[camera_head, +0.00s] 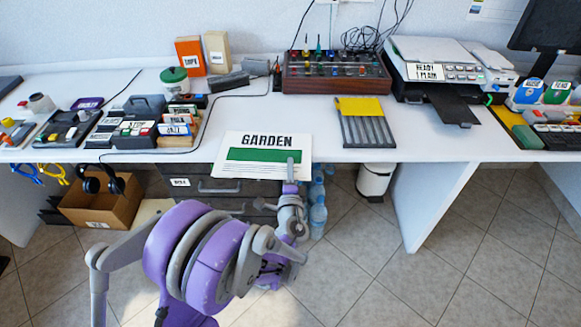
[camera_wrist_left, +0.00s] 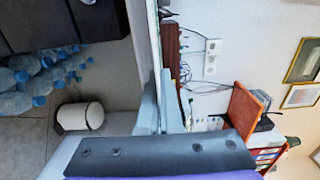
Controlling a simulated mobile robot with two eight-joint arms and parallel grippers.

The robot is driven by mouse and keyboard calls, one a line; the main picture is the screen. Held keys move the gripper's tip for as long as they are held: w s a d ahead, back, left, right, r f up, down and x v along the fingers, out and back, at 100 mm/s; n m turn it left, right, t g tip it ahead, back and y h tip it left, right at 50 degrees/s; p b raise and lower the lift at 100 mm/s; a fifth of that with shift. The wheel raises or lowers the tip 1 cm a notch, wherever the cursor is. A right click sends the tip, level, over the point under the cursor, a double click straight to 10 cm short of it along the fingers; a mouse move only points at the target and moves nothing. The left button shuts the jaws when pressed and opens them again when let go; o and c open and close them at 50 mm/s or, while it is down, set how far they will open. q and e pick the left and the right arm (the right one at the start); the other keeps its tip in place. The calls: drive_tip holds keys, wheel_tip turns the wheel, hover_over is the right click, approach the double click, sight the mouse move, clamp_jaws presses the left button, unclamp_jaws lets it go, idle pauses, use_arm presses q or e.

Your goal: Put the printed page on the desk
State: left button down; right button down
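The printed page (camera_head: 262,155), headed "GARDEN" with a green band, is at the front of the white desk (camera_head: 300,110). Its near edge extends past the desk's front edge. Whether it rests on the desk or is slightly above it I cannot tell. My left gripper (camera_head: 291,168) is at the page's near right part, with a grey finger over its face, and appears shut on it. In the left wrist view the grey fingers (camera_wrist_left: 160,105) are close together, with a thin pale sheet edge running from them. My right gripper is not in view.
A printer (camera_head: 440,60) stands at the back right, with a yellow-topped rack (camera_head: 365,120) to its left. A knob-covered box (camera_head: 335,72) is at the back. Small devices and a card box (camera_head: 175,130) fill the left. Bare desk lies behind the page. A bin (camera_head: 375,180) stands below.

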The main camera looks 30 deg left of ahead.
use_arm(q)
drive_tip(key=c, duration=1.1)
unclamp_jaws()
drive_tip(key=shift+f, duration=0.1)
